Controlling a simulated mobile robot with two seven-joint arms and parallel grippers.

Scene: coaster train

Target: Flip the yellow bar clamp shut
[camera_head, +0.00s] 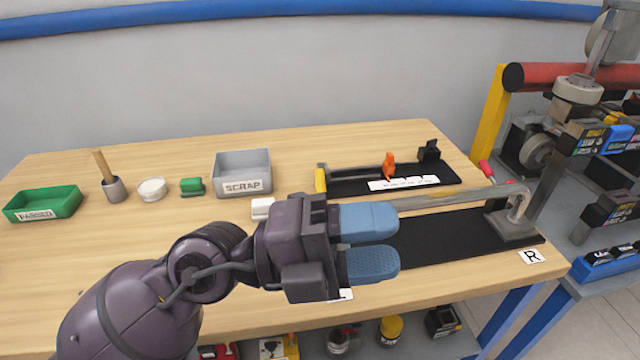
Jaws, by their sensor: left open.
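A small yellow piece (320,180) stands at the left end of a black plate at the back of the table; I take it as part of the yellow bar clamp, but cannot be sure. A thin grey bar runs right from it to an orange piece (388,165) and a black block (429,151). My left gripper (392,241) is in front of this plate, over a second, nearer black plate (455,240). Its two blue fingers are apart with nothing seen between them. A long grey bar (450,197) runs right from behind its upper finger to a bent metal bracket. My right gripper is out of view.
A grey scrap bin (243,190), green tray (42,215), tool with a wooden handle (112,188), white round dish (152,188) and green block (191,186) stand at the left and back. A red handle (486,171) rises near the bracket.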

